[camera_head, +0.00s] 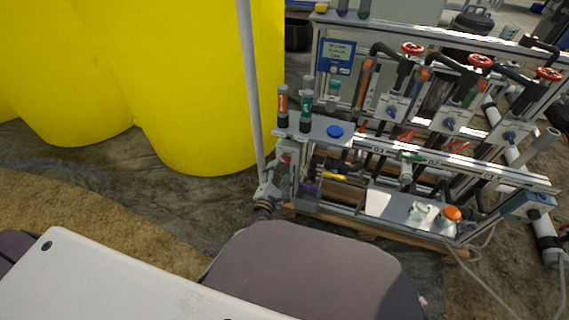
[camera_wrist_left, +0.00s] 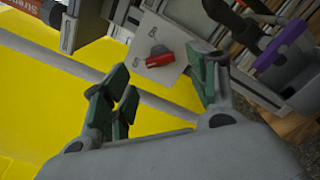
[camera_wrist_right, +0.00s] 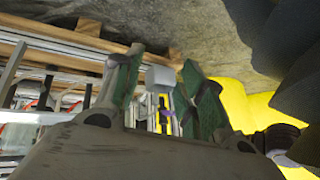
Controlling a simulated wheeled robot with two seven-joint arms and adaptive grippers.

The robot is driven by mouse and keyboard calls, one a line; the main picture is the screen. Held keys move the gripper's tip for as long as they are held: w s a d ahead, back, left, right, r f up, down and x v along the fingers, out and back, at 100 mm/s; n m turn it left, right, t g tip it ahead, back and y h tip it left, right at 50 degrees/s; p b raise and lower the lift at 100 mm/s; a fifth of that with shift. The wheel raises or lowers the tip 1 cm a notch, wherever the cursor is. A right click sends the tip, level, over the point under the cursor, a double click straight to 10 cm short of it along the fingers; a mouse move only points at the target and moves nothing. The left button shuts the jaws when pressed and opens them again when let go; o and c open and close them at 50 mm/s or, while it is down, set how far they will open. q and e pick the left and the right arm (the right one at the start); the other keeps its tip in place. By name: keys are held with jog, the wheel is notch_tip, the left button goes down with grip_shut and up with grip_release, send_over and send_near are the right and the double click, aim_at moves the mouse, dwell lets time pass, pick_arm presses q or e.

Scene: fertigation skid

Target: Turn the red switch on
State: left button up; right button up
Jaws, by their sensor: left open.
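The red switch (camera_wrist_left: 160,57) is a small red handle on a pale square plate (camera_wrist_left: 150,80) in the left wrist view. Dark markings sit on the plate at either end of the handle. My left gripper (camera_wrist_left: 163,82) is open with green pads, one finger on each side of the switch in that view. No contact with the switch shows. In the head view my left gripper (camera_head: 268,192) is small, low at the skid's left end. My right gripper (camera_wrist_right: 160,85) is open and empty in the right wrist view; it cannot be made out in the head view.
The fertigation skid (camera_head: 360,148) carries pipes, several red handwheels (camera_head: 411,48) and a blue cap (camera_head: 334,131). Large yellow tanks (camera_head: 190,90) stand at left. A pale upright pole (camera_head: 251,90) rises by the skid's left end. A purple-topped part (camera_wrist_left: 284,46) is right of the switch.

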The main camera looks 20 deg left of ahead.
aim_at(285, 160)
pick_arm(q)
jog(key=w, duration=0.2)
jog(key=shift+w, duration=0.3)
jog(key=shift+w+d+b, duration=0.1)
jog(key=shift+w+b, duration=0.35)
jog(key=shift+w, duration=0.9)
pick_arm(e)
jog(key=shift+a+f, duration=0.15)
jog(key=shift+f, duration=1.15)
jog(key=shift+w, duration=0.1)
pick_arm(q)
jog(key=shift+c, duration=0.9)
jog(key=c, duration=0.8)
jog(key=shift+c, duration=0.2)
pick_arm(e)
jog(key=shift+r, duration=0.15)
